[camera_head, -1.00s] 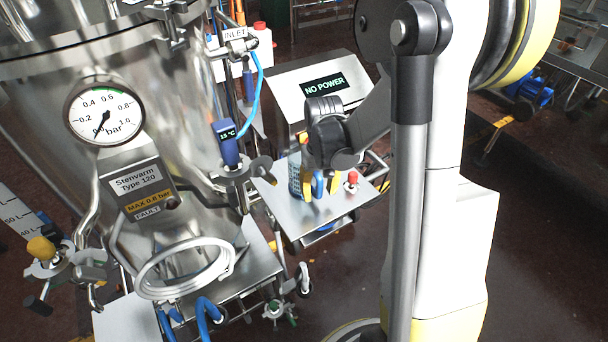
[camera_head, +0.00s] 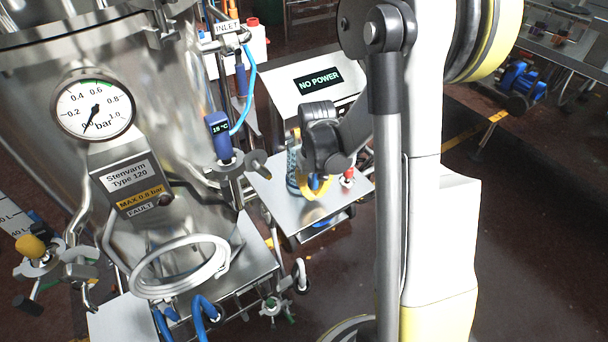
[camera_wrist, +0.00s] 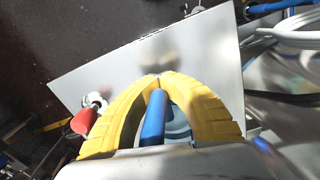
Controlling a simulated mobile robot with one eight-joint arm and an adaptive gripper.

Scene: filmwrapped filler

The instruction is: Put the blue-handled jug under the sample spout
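The blue-handled jug (camera_head: 292,168) stands on a small steel table, clear-walled and mostly hidden behind my gripper in the head view. Its blue handle (camera_wrist: 154,117) lies between my gripper's two yellow fingers in the wrist view. My gripper (camera_wrist: 157,78) is shut around the handle, with the curved fingertips meeting beyond it. In the head view my gripper (camera_head: 314,194) is low over the table. I cannot tell whether the jug's base touches the tabletop. The sample spout cannot be surely picked out among the fittings on the steel tank (camera_head: 60,170).
The steel table (camera_head: 275,187) carries a red-knobbed fitting (camera_head: 347,175) close to my gripper's right. A box reading "NO POWER" (camera_head: 318,78) stands behind. Open floor lies right.

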